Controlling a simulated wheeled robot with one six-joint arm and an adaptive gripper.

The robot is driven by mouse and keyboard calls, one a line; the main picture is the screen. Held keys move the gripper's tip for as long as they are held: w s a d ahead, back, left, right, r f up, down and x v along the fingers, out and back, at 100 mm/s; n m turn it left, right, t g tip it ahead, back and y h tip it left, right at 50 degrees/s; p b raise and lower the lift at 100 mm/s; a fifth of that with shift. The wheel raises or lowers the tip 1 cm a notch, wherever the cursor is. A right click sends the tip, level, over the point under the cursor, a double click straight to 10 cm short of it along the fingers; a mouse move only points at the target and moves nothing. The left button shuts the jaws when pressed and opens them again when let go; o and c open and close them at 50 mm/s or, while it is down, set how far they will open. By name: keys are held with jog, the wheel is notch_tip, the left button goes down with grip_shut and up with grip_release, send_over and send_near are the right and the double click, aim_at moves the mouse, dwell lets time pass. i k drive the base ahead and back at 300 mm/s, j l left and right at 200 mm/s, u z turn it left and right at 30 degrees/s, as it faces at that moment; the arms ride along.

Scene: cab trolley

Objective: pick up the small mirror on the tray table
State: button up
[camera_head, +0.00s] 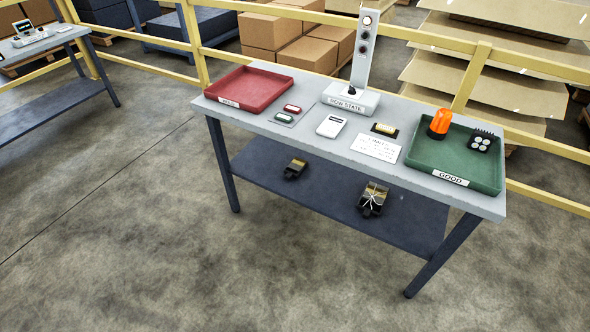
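A grey-topped table (325,155) with dark legs stands in the middle right of the head view. A red tray (249,88) is at its left end and a green tray (440,165) at its right end. I cannot make out a mirror on the table. A small white flat item (331,126) with a dark strip lies between the trays. A small yellowish piece on a dark base (384,129) lies to its right. My gripper is not in view.
A white-based post with buttons (361,50) stands at the table's back edge. Two dark-and-brass parts (373,198) sit on the lower shelf. A yellow railing (540,148) runs behind. Another table (42,42) is far left. The front floor is clear.

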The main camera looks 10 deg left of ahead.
aim_at(296, 167)
jog(key=i+j, duration=1.35)
jog(key=i, duration=0.2)
jog(key=i+j+u, duration=0.1)
jog(key=i+j, duration=0.6)
jog(key=i+l, duration=0.05)
jog(key=i, duration=0.05)
